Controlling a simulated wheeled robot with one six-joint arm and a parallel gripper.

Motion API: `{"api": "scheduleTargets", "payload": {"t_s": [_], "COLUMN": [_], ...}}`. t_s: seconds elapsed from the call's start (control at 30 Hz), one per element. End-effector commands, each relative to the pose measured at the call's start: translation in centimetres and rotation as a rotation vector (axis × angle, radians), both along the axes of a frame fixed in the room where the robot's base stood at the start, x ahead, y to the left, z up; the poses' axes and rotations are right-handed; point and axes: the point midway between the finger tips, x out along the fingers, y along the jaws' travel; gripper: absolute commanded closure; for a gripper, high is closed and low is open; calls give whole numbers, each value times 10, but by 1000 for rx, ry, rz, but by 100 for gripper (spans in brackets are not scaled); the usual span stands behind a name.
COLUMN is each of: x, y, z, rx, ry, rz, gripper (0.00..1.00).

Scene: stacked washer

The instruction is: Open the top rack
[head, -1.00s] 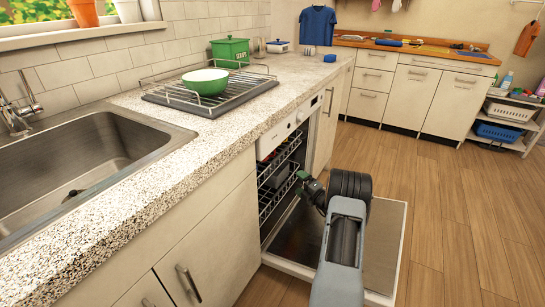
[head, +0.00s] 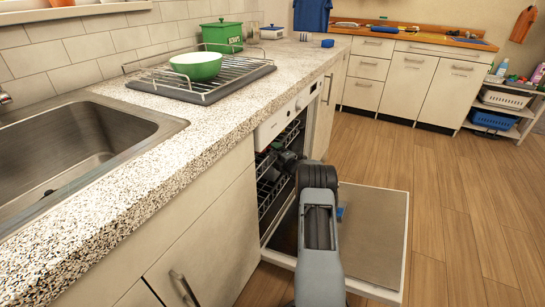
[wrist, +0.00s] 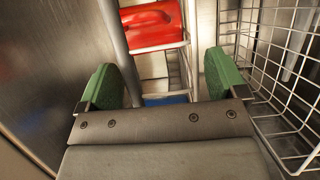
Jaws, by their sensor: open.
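The dishwasher door (head: 375,240) is folded down and open under the counter. The top rack (head: 265,162) is a wire rack inside the dishwasher, above a second wire rack (head: 268,195). My arm reaches over the open door, and my gripper (head: 288,163) is at the dishwasher opening near the top rack. In the wrist view my gripper (wrist: 163,75) has its green fingers spread apart with nothing held. White rack wires (wrist: 285,60) run close beside the right finger; I cannot tell which rack they belong to. My arm hides part of the racks.
The counter (head: 150,155) with its sink (head: 85,140) runs along the left above the dishwasher. A green bowl (head: 195,66) stands on a drying rack (head: 215,88). The wooden floor (head: 455,215) to the right is clear.

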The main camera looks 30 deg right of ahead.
Motion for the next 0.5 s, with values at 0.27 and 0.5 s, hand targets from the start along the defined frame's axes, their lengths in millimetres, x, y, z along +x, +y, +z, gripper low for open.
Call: {"api": "scheduleTargets", "payload": {"t_s": [0.27, 0.5], "x": [19, 21], "y": [4, 5], "z": [-1, 0], "rx": [1, 0], "ry": [0, 0], "rz": [2, 2], "gripper": [10, 10]}}
